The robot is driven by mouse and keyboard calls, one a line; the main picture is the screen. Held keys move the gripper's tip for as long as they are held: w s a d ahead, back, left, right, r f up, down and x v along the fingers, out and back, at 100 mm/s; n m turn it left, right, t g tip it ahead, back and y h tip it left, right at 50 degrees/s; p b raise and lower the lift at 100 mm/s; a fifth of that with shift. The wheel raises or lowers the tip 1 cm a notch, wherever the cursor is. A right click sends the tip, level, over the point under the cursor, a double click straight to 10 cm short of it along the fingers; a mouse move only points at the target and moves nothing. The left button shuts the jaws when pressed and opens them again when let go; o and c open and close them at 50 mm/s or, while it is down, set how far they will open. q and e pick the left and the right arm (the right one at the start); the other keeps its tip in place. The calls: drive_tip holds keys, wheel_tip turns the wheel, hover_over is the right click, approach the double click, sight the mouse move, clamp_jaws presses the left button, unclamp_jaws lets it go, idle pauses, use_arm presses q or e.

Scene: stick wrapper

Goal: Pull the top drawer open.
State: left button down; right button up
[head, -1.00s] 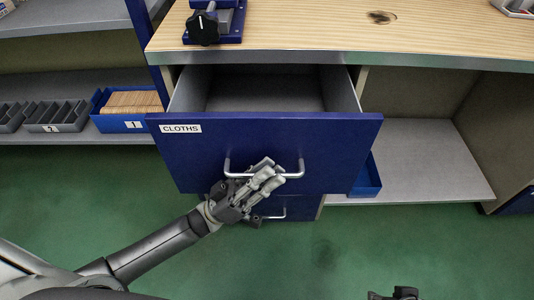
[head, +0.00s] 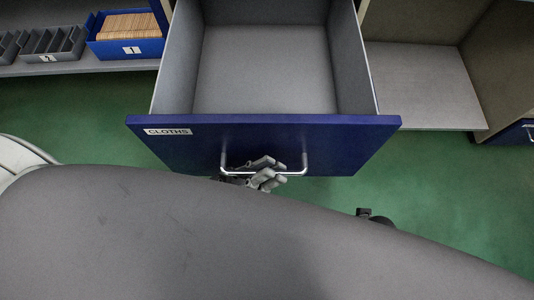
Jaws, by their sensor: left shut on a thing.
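The top drawer (head: 340,135) has a blue front with a "CLOTHS" label (head: 167,132). It stands far out from the cabinet, and its grey inside is empty where I can see it. My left gripper (head: 264,176) is shut on the silver bar handle (head: 304,160) of this drawer, near its middle. My own body hides the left arm and the space below the handle. A small dark part of my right gripper (head: 374,216) shows past my body's edge at the lower right; its fingers are not clear.
A blue bin marked 1 (head: 151,46) and grey trays (head: 50,44) sit on the shelf at the left. An open grey shelf (head: 425,90) lies to the right of the drawer. Green floor is bare on both sides.

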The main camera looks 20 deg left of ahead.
use_arm(q)
drive_tip(key=shift+s, duration=0.1)
drive_tip(key=c, duration=1.8)
unclamp_jaws()
drive_tip(key=v, duration=1.2)
